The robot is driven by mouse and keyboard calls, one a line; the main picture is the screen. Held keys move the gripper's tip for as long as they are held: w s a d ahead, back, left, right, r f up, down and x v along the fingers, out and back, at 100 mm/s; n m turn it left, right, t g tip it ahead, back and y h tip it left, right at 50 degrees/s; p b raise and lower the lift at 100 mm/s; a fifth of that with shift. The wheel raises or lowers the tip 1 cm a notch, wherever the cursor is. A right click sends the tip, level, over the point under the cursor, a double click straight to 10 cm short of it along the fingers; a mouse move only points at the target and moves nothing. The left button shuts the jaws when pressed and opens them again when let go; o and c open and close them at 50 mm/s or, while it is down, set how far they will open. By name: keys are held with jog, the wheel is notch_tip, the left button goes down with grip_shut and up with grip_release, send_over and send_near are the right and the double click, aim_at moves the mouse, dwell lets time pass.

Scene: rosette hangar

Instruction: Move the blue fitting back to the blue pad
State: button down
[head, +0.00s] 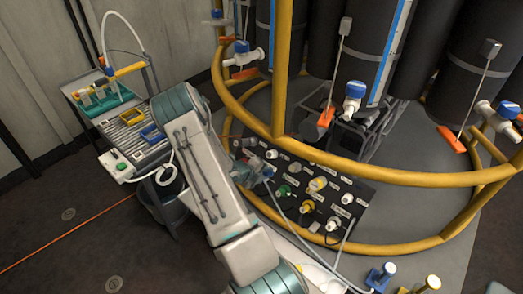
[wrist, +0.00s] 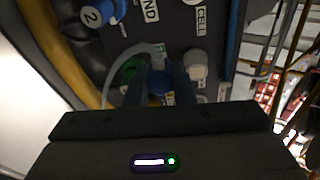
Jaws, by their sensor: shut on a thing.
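My gripper (head: 262,172) is at the left part of the black connector panel (head: 320,170) in the head view, partly hidden by my arm. In the wrist view its dark fingers (wrist: 165,82) are shut around a small blue fitting (wrist: 159,84), close to the panel face. A pale hose curves beside the fingers. I cannot tell whether the fitting is seated in a port or just clear of it. A blue stand-like piece (head: 380,277) is at the lower right of the head view; I cannot make out for sure which surface is the blue pad.
Green (head: 283,190), yellow (head: 317,184) and white (head: 347,198) connectors crowd the panel near my gripper. A yellow rail (head: 400,178) curves above it. A yellow stand-like piece (head: 431,284) is at lower right. A tool trolley (head: 125,120) is at left.

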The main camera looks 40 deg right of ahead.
jog(key=s+a+f+m+t+y, duration=0.1)
jog(key=s+a+f+m+y, duration=0.5)
jog(key=s+m, duration=0.25)
jog(key=s+a+f+m+y, duration=0.4)
jog(key=s+a+f+m, duration=0.25)
jog(key=s, duration=0.35)
jog(key=shift+m, duration=0.4)
jog(key=shift+w+a+f, duration=0.1)
jog(key=shift+a+f, duration=0.1)
jog(key=shift+f, duration=1.1)
jog(key=shift+a+f, duration=0.2)
jog(key=shift+f, duration=1.05)
jog(key=shift+f+b, duration=0.35)
jog(key=shift+b, duration=0.3)
jog(key=c, duration=1.1)
grip_release()
jog(key=shift+c, duration=0.2)
notch_tip(320, 180, up, 14)
jog(key=p, duration=0.2)
